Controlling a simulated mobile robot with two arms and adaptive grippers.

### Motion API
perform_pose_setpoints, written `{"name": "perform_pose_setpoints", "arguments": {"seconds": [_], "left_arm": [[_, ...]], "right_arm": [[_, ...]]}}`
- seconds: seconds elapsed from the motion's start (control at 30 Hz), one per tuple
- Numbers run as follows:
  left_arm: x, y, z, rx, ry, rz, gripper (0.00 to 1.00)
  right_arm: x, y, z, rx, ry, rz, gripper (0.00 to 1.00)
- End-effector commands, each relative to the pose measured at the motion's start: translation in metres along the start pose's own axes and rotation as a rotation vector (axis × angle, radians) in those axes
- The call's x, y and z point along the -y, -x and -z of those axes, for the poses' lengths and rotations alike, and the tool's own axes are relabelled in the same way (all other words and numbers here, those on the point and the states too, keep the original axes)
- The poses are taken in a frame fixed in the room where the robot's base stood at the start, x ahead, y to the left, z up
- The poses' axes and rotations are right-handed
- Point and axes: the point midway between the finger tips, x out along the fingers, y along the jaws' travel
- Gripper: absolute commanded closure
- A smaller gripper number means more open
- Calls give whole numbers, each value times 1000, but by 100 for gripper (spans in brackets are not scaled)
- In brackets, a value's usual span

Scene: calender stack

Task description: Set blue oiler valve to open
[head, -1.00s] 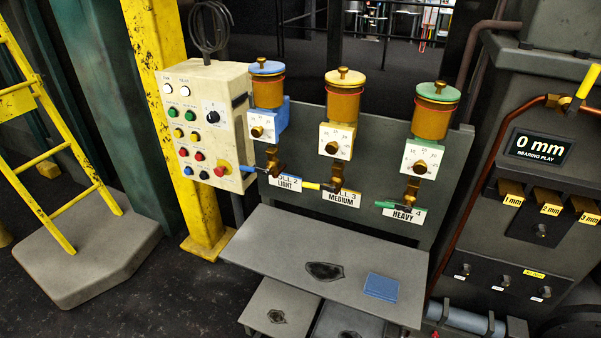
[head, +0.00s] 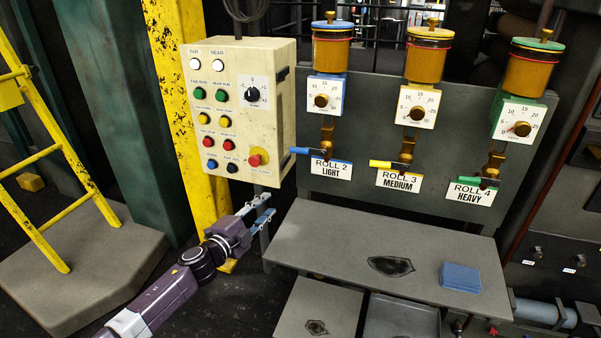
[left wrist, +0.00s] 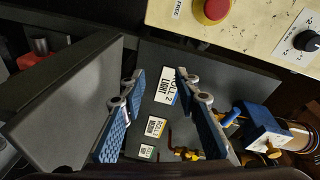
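The blue oiler (head: 331,52) is an amber cup with a blue lid, above a dial and a brass valve. Its blue valve handle (head: 300,150) sticks out to the left, nearly level, above the ROLL 2 LIGHT label (head: 331,168). My left gripper (head: 268,205) is lower and to the left of the handle, apart from it, in front of the panel. In the left wrist view its two blue-padded fingers (left wrist: 158,78) are spread, with nothing between them. The blue handle (left wrist: 231,117) shows there to the right of the right finger. My right gripper is not in view.
A cream control box (head: 240,105) with buttons and a red knob stands just above my left gripper. The yellow handle (head: 380,164) and green handle (head: 468,181) are to the right. A grey shelf (head: 330,240) with a blue block (head: 461,277) lies below.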

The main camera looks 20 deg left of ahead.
Motion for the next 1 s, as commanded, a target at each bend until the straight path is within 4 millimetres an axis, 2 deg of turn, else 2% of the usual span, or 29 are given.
{"name": "perform_pose_setpoints", "arguments": {"seconds": [0.03,0.1,0.2,0.3,0.47,0.8,1.0], "left_arm": [[28,-7,18,-68,-98,59,70],[67,-9,45,-140,-204,120,70],[102,-5,74,-207,-313,177,70],[120,-2,90,-241,-371,207,70],[130,-9,98,-251,-391,219,70],[137,-54,111,-250,-386,218,70],[138,-71,115,-249,-386,217,70]], "right_arm": [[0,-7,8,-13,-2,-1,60],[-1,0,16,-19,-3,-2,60],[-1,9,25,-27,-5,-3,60],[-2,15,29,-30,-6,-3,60],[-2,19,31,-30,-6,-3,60],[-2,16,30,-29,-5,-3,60],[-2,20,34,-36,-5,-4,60]]}}
